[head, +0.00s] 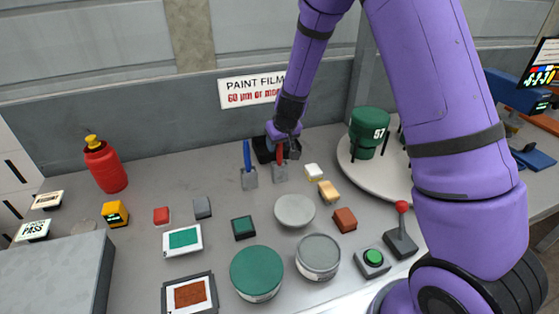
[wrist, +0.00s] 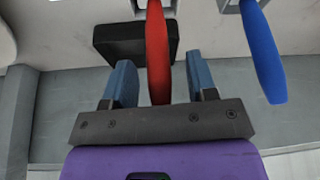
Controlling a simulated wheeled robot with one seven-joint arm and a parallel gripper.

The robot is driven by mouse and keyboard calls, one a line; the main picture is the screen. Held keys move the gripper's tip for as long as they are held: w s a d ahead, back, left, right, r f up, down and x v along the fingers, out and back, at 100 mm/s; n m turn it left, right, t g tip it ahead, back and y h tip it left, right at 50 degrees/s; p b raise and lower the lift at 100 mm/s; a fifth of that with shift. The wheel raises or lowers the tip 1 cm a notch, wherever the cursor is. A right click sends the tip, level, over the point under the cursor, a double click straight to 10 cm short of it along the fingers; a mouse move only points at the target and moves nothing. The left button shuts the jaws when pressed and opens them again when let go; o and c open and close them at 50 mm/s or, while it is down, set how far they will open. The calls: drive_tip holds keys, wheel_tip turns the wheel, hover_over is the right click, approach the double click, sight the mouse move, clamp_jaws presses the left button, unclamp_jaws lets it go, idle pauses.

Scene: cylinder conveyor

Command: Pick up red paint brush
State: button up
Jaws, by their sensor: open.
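The red paint brush (head: 280,154) stands upright in a small grey holder (head: 280,173) at the back of the table. Its red handle (wrist: 157,50) runs between the two blue-grey fingers of my gripper (wrist: 161,82) in the wrist view. My gripper (head: 284,148) is open, with a visible gap on each side of the handle. In the head view my gripper partly hides the handle's upper end. A blue paint brush (head: 247,155) stands in its own holder (head: 250,180) just to the left; in the wrist view it appears on the right (wrist: 263,50), outside the fingers.
A black block (wrist: 135,40) lies close behind the red brush. A green cylinder (head: 369,132) stands on a white round plate (head: 347,153) to the right. Small blocks, paint cans (head: 257,273) and a joystick (head: 401,238) fill the front. A red bottle (head: 105,168) stands left.

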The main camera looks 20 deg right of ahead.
drive_tip(key=shift+c, duration=0.3)
clamp_jaws()
drive_tip(key=shift+r, duration=0.1)
